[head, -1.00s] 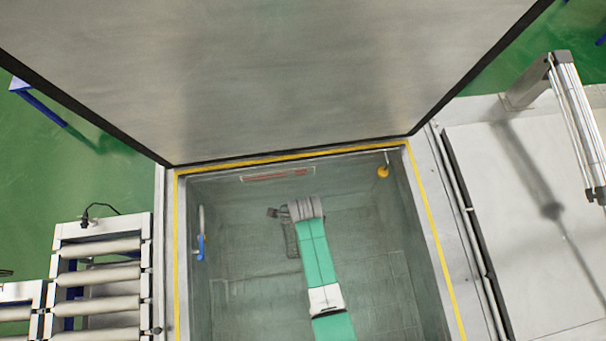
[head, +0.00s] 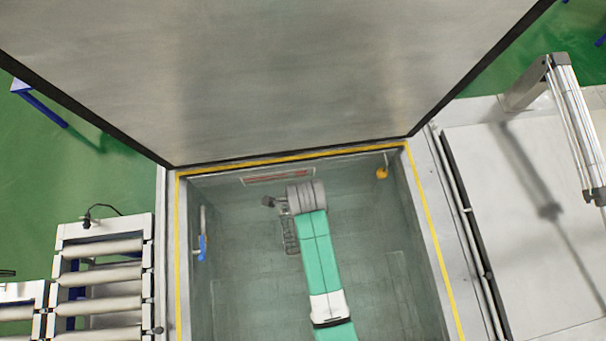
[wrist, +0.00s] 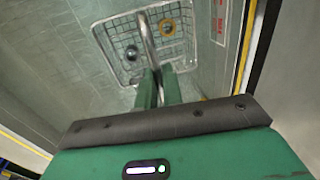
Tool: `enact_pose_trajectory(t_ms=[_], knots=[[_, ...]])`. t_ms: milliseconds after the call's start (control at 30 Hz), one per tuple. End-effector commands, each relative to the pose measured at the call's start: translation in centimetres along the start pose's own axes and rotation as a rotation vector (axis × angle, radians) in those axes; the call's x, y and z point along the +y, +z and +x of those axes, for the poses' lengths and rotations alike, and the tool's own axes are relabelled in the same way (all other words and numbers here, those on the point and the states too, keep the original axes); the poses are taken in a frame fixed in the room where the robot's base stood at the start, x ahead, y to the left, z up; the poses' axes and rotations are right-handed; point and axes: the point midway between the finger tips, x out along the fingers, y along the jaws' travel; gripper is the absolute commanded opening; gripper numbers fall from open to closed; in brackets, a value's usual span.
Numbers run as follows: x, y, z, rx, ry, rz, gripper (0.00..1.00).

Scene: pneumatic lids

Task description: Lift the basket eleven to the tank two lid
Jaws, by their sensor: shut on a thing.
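The wire mesh basket (wrist: 122,38) hangs below my gripper in the wrist view, inside the tank. My gripper (wrist: 157,90) is shut on the basket's metal handle (wrist: 147,42). The basket holds a gold round part (wrist: 167,27) and a small dark part (wrist: 131,53). In the head view the basket (head: 291,240) shows only in part beside my arm, which hides the rest and the gripper's fingers. The tank (head: 432,235) is open, its rim marked in yellow. The tank lid (head: 290,70) stands raised at the back.
A roller conveyor (head: 100,273) is to the left of the tank. A blue-handled fitting (head: 203,248) is on the left tank wall and a yellow float (head: 382,173) hangs at the back right.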

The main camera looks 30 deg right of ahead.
Motion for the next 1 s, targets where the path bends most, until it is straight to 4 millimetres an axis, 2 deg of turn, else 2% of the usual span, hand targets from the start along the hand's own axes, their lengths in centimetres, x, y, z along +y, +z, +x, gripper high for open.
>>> enact_pose_trajectory(t_ms=[700, 1000], knots=[[-1.3, 0.0, -8.0, 0.0, -0.004, -0.001, 0.0], [-1.4, 0.0, -8.7, 0.0, -0.001, 0.0, 0.0]])
